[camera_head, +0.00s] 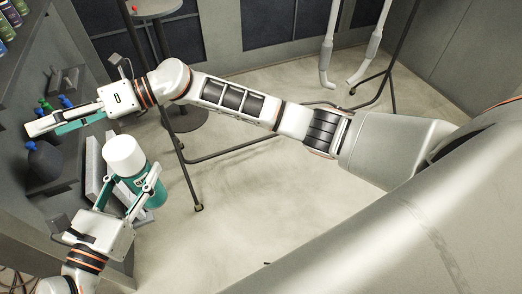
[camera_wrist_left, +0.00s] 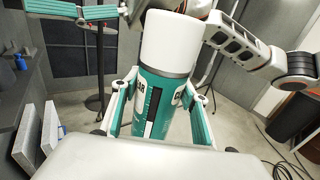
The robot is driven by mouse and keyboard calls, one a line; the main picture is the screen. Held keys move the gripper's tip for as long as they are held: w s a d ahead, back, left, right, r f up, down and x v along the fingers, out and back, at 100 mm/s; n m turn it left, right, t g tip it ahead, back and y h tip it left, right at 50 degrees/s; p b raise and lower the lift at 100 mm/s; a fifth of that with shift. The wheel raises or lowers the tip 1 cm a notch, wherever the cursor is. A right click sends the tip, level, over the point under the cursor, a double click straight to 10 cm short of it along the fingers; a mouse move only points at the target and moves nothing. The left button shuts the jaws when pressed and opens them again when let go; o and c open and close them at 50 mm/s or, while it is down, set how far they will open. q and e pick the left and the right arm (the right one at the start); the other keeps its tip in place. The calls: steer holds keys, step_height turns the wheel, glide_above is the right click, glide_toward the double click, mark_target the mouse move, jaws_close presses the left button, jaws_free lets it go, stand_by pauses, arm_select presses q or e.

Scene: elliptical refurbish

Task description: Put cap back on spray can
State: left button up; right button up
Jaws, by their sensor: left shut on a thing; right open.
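The spray can has a teal body (camera_head: 150,190) and stands tilted in my left gripper (camera_head: 141,191), whose fingers are shut around its sides. A white cap (camera_head: 124,154) covers the can's upper end. In the left wrist view the teal can body (camera_wrist_left: 150,108) is between the two teal-padded fingers, with the white cap (camera_wrist_left: 171,42) above it. I cannot tell whether the cap is pressed fully down. My right gripper (camera_head: 50,127) is open and empty, above and left of the cap, apart from it. Its teal fingers also show at the top of the left wrist view (camera_wrist_left: 75,12).
A dark round bottle (camera_head: 45,160) and small green- and blue-topped bottles stand on the grey shelf at left, close to the right gripper. Grey blocks (camera_head: 95,165) lie beside the can. A round stool (camera_head: 183,117) and a black stand are behind. The floor at centre is clear.

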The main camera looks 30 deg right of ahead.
steer(key=d+f+m+t+h, duration=0.7)
steer(key=d+f+m+t, duration=1.15)
steer(key=m, duration=0.95)
steer(key=s+d+f+m+g+h, duration=0.4)
steer(key=s+d+f+m, duration=0.2)
steer(key=s+d+f, duration=0.3)
steer(key=s+d+f+m+g+h, duration=0.4)
steer(key=s+d+f, duration=0.5)
steer(key=s+f, duration=0.5)
steer(key=m, duration=0.2)
steer(key=shift+d+m, duration=0.35)
steer(key=shift+m, duration=0.05)
arm_select(q)
steer(key=shift+r, duration=0.1)
steer(key=a+f+n+t+y, duration=0.1)
steer(key=a+n+t+y, duration=0.3)
steer(key=a, duration=1.4)
steer(key=n+y, duration=0.4)
steer(key=y, duration=0.3)
steer(key=shift+s+y, duration=0.25)
steer(key=shift+y, duration=0.05)
